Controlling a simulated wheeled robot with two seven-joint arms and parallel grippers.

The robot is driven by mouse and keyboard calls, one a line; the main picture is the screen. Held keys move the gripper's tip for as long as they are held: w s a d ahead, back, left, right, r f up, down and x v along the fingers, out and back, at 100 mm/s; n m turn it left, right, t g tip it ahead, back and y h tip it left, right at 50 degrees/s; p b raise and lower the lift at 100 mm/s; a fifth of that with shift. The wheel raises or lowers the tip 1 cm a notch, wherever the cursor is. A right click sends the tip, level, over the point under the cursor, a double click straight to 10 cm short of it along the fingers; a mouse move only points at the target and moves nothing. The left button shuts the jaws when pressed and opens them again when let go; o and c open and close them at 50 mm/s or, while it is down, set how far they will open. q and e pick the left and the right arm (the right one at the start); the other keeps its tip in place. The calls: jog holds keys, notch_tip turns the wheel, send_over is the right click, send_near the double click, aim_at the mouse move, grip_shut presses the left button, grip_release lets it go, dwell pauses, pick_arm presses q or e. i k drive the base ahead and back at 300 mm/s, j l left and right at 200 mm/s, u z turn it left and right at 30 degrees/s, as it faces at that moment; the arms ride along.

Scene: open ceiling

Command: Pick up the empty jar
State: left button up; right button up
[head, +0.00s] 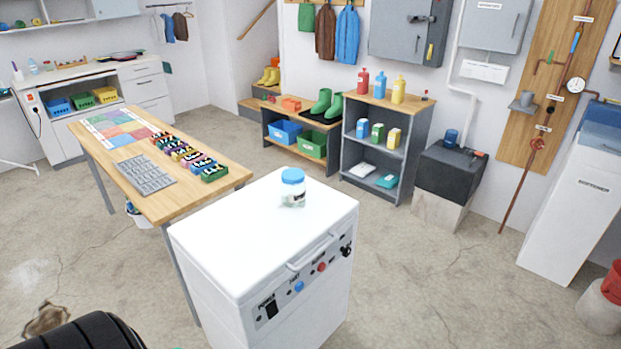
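A small clear jar (293,196) with a blue lid (293,175) stands upright on the white top of a machine cabinet (225,244). It is near the back right part of that top. Its body looks clear or whitish with a dark mark on one side; I cannot tell for sure whether it is empty. Neither of my grippers is in the head view.
The cabinet's front has a handle (312,252), knobs and buttons. Behind it on the left is a wooden table (225,184) with a grey tray (145,175) and several small coloured bins. A grey shelf (377,149) with bottles stands behind.

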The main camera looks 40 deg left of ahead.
aim_at(292, 195)
jog(key=i+l+u, duration=0.1)
jog(key=i, duration=1.55)
jog(key=i+u, duration=0.4)
jog(key=i+l+u, duration=0.2)
jog(key=u, duration=0.25)
jog(key=i+l+u, duration=0.25)
jog(key=u, duration=0.15)
jog(key=i+l+u, duration=0.25)
jog(key=u, duration=0.15)
jog(key=l, duration=0.1)
